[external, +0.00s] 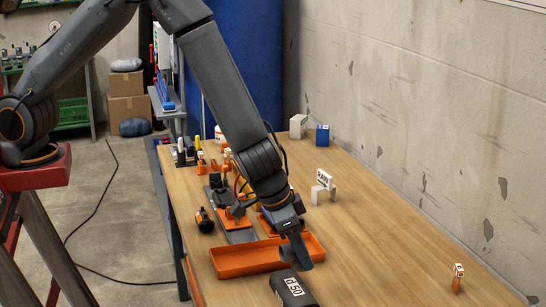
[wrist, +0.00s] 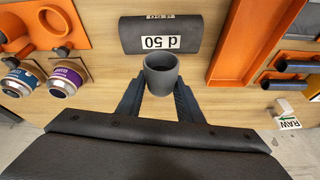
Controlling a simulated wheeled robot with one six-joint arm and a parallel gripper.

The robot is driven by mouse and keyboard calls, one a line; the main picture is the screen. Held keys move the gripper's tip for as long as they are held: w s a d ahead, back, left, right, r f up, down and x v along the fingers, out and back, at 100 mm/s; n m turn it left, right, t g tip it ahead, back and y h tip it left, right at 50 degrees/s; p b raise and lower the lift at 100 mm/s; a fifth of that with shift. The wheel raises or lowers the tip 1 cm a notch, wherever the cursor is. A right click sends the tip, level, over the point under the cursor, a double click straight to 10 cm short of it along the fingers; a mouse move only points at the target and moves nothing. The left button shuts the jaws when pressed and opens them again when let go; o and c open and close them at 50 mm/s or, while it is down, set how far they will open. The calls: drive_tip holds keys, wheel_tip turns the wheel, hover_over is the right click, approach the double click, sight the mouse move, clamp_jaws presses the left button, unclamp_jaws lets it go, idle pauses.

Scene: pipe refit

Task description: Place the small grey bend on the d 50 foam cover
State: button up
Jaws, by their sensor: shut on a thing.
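The small grey bend (wrist: 161,75) is between the fingers of my gripper (wrist: 157,100) in the wrist view, its round open end facing the camera. My gripper is shut on it. The d 50 foam cover (wrist: 160,32), a dark half-round piece with a white "d 50" label, lies on the table just beyond the bend in the wrist view. In the external view the cover (external: 293,289) is at the front edge of the picture, and my gripper (external: 300,258) is above and beside it. I cannot tell the exact gap between bend and cover.
An orange tray (external: 262,262) lies close to the cover. A holder with dark pipe pieces (wrist: 290,65) is at the right in the wrist view. Labelled jars (wrist: 66,78) and an orange fixture (wrist: 55,20) are at the left. The table's right side (external: 400,260) is mostly clear.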

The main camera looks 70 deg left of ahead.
drive_tip(key=shift+f+b, duration=1.9)
drive_tip(key=shift+f, duration=0.75)
drive_tip(key=o, duration=1.1)
drive_tip(key=shift+f, duration=0.1)
drive_tip(key=shift+c, duration=0.2)
